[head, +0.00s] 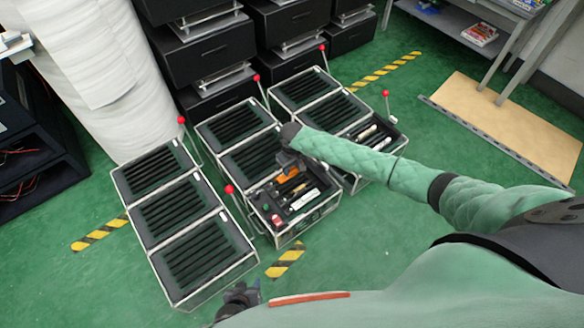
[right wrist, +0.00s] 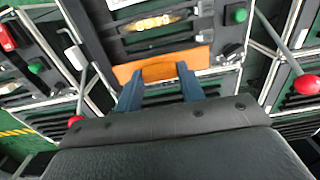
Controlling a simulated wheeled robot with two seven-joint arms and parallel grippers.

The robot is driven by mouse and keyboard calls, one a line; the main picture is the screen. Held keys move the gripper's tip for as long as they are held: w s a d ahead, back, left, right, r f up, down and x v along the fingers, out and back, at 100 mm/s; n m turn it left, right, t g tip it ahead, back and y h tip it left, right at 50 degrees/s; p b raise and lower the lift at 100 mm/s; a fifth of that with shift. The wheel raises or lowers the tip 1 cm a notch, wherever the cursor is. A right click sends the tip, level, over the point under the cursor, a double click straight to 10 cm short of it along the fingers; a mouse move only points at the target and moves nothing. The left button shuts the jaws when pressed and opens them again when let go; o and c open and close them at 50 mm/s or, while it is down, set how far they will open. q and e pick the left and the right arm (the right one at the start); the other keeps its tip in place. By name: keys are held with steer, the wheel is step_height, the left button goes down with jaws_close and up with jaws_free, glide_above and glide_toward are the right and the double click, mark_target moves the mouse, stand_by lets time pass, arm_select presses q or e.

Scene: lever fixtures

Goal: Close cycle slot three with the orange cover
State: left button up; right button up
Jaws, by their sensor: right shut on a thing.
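My right gripper (head: 287,160) reaches down over the front compartment of the middle fixture column (head: 272,242). Its two blue fingers (right wrist: 160,80) are shut on the orange cover (right wrist: 162,66), which also shows in the head view (head: 289,175). The cover's orange part looks like a short bar with a raised middle. The compartment below is uncovered and shows a red part, a green knob and light cylinders. Whether the cover touches the fixture is unclear. My left gripper (head: 240,296) is low near the front of the left column, apart from the cover; its fingers are unclear.
The left column (head: 203,262) has black slatted panels. The right column (head: 376,133) has an uncovered front compartment with parts in it. Levers with red balls (head: 229,189) stand beside the columns. Black drawer units stand behind. The green floor is clear at the front right.

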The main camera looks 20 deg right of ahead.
mark_target(292, 175)
steer(key=shift+d+r+p, duration=0.1)
steer(key=shift+r+p, duration=0.05)
steer(key=shift+p, duration=0.55)
steer(key=shift+f+b, duration=0.6)
steer(key=shift+f, duration=2.45)
steer(key=shift+p, duration=1.25)
steer(key=shift+f+b, duration=0.45)
steer(key=shift+f, duration=0.7)
steer(key=o, duration=1)
